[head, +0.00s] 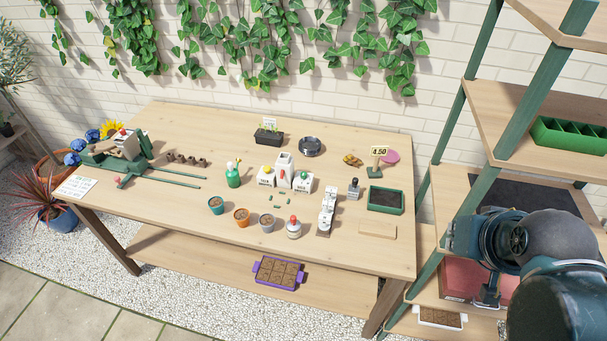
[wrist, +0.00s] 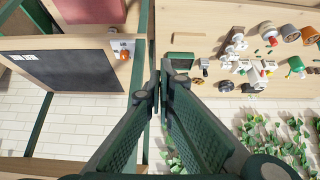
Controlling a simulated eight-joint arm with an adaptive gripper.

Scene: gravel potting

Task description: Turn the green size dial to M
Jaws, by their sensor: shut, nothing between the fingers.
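A white station (head: 284,168) with a tall middle part stands on the potting table. Its right block has a green top that looks like the green size dial (head: 302,177). Lettering shows on the block's front, but the dial's setting is too small to read. A yellow knob (head: 267,169) tops the left block. The station also shows small among white things at the upper right of the wrist view (wrist: 258,76). My gripper (wrist: 157,84) is shut and empty, with its fingertips together. It is far from the dial, over at the shelf side to the right of the table.
Small pots (head: 241,217), a green bottle (head: 233,176), a red-topped jar (head: 293,229), a grey-white row of parts (head: 327,211) and a green tray (head: 386,200) stand around the station. A wooden shelf rack (head: 500,105) is right of the table.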

